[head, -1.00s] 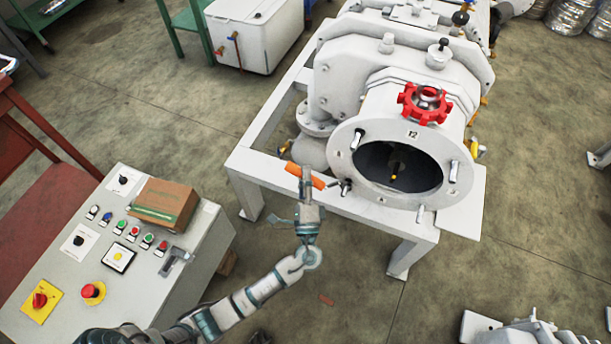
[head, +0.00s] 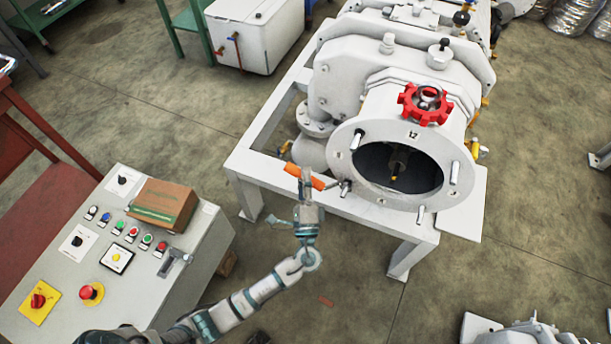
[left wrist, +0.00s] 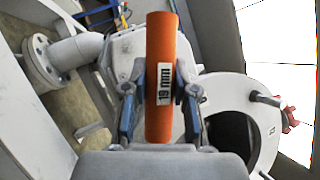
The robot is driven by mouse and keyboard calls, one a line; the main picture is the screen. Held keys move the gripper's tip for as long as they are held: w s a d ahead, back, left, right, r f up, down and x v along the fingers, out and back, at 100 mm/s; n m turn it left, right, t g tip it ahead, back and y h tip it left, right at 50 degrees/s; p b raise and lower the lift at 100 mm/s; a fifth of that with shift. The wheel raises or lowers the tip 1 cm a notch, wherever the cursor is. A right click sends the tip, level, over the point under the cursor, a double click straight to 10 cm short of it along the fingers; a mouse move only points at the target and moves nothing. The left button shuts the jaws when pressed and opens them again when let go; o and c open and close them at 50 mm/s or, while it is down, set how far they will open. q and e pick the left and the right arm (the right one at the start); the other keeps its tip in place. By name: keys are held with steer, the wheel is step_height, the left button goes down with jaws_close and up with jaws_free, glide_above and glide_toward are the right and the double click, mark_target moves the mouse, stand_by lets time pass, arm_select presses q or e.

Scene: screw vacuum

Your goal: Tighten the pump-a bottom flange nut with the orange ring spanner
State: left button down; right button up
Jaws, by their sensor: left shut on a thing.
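My left gripper (head: 304,187) is shut on the orange ring spanner (head: 308,177), in front of the pump's left side in the head view. In the left wrist view the spanner (left wrist: 165,75) stands lengthwise between the two fingers (left wrist: 162,95), with a "19 mm" label on its handle. The spanner's ring end points toward the studs at the left of the pump's round front flange (head: 351,181); I cannot tell whether it touches one (head: 346,188). The bottom flange nut cannot be made out clearly. My right gripper is not in view.
The pump stands on a white frame table (head: 265,175). A red handwheel (head: 425,103) sits on top of its cylinder. A grey control panel (head: 60,275) with a cardboard box (head: 163,205) stands to the left.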

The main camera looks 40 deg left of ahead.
arm_select(q)
steer(key=shift+w+a+b, duration=0.2)
steer(key=shift+w+b, duration=0.15)
steer(key=shift+w, duration=0.35)
stand_by(0.6)
